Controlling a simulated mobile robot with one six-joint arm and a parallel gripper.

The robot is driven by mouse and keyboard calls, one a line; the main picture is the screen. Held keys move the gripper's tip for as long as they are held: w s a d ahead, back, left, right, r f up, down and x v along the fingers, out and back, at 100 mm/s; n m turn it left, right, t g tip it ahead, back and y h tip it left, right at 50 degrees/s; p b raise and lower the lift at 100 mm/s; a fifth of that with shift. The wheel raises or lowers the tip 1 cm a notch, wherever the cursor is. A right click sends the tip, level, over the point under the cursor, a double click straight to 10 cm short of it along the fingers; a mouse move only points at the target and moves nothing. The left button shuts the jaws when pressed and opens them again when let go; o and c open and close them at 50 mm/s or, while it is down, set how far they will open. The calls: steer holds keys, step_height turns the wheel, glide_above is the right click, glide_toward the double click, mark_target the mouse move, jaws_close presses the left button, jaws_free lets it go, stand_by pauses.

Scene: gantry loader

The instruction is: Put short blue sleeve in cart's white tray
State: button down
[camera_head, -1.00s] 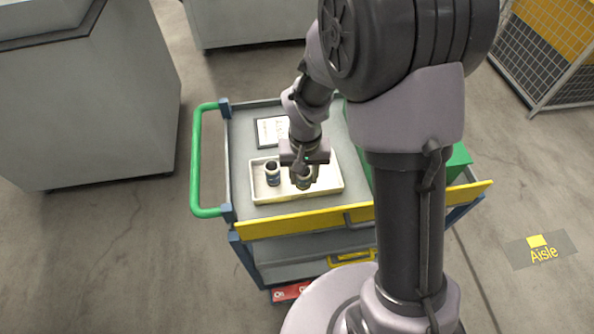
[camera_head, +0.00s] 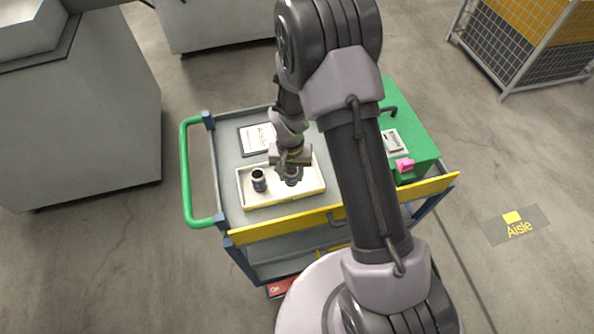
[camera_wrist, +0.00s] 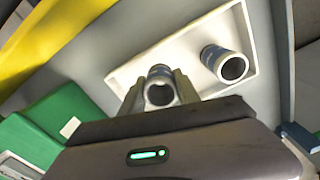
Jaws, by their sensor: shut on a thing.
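The white tray (camera_head: 285,200) lies on the cart's top deck, and it also shows in the wrist view (camera_wrist: 190,48). My gripper (camera_head: 291,175) reaches down over the tray's right half. It is shut on a short blue-grey sleeve (camera_wrist: 158,88), its open end facing the wrist camera. The sleeve is inside the tray's outline; I cannot tell whether it touches the floor. A second, similar blue-grey sleeve (camera_head: 259,181) stands upright in the tray's left half, apart from the held one; it also shows in the wrist view (camera_wrist: 232,66).
The cart has a green handle (camera_head: 186,170) at left and a yellow front edge (camera_head: 285,227). A white sign card (camera_head: 257,139) lies behind the tray. A green box (camera_head: 415,150) with a pink item (camera_head: 404,165) stands at right. A grey cabinet (camera_head: 90,120) stands left.

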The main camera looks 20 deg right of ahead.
steer(key=w+d, duration=0.2)
steer(key=d, duration=0.1)
steer(key=shift+w+f, duration=0.15)
steer(key=shift+w, duration=0.15)
steer(key=f, duration=0.3)
steer(key=shift+w+d+f+b, duration=0.15)
steer(key=shift+d+f+b, duration=0.05)
steer(key=shift+f+b, duration=0.15)
steer(key=shift+r, duration=0.1)
steer(key=c, duration=0.9)
jaws_free()
steer(key=shift+f, duration=0.2)
